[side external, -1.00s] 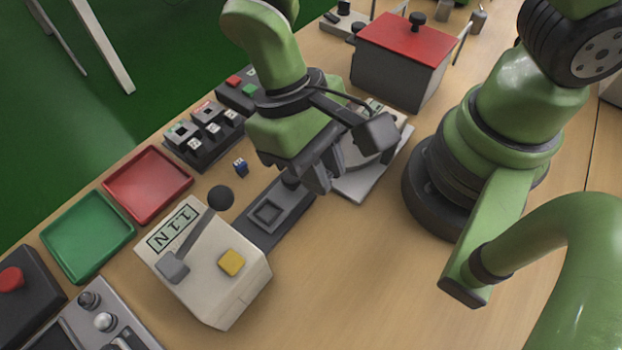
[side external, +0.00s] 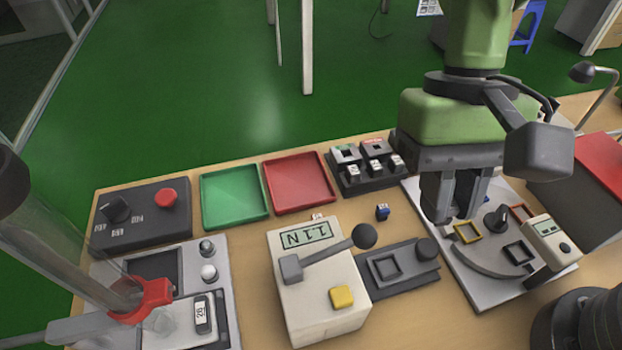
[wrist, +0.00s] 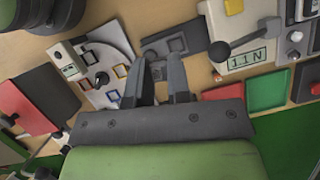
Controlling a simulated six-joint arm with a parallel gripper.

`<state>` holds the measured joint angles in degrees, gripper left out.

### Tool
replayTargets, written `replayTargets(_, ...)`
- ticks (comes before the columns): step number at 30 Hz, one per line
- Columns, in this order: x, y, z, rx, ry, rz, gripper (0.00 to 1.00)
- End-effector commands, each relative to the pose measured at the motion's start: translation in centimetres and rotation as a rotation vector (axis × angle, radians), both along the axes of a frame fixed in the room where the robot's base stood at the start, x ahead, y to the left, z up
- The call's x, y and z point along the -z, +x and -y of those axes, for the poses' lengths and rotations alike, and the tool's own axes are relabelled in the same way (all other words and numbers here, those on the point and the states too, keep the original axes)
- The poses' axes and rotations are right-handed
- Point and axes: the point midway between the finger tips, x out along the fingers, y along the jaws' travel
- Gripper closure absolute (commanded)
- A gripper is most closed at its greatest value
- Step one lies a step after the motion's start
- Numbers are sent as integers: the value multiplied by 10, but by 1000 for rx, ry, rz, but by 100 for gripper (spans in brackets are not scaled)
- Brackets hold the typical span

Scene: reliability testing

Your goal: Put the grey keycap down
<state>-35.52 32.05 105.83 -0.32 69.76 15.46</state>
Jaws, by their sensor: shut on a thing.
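My gripper (side external: 453,212) is pointed down over the left part of a light grey plate (side external: 475,278) with coloured square frames. It also shows in the wrist view (wrist: 157,66). Its fingers are shut on a small grey keycap (wrist: 158,74), mostly hidden between them. The plate carries a yellow frame (side external: 467,232), a black frame (side external: 518,252), a red frame (side external: 521,213) and a dark knob (side external: 496,219). I cannot tell the exact height of the fingertips above the plate.
A tester with lever (side external: 322,290) and a dark grey fixture (side external: 405,272) stand left of the plate. A switch rack (side external: 366,172), red tray (side external: 299,182) and green tray (side external: 234,195) stand behind. A red-topped box (side external: 600,165) is at right.

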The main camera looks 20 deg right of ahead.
Motion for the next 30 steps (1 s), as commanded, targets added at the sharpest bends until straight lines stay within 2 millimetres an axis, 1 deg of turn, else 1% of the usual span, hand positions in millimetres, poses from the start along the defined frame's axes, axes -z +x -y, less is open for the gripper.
replayTargets(1,1,10,-6,43,1,1,100)
replayTargets(5,1,37,-22,177,2,2,100)
replayTargets(8,2,63,-36,314,1,-1,100)
replayTargets(12,2,101,-56,532,2,0,100)
replayTargets(18,2,151,-76,849,2,0,100)
replayTargets(21,2,171,-82,998,1,0,100)
replayTargets(24,2,185,-85,1118,0,0,100)
replayTargets(30,1,202,-88,1280,0,1,100)
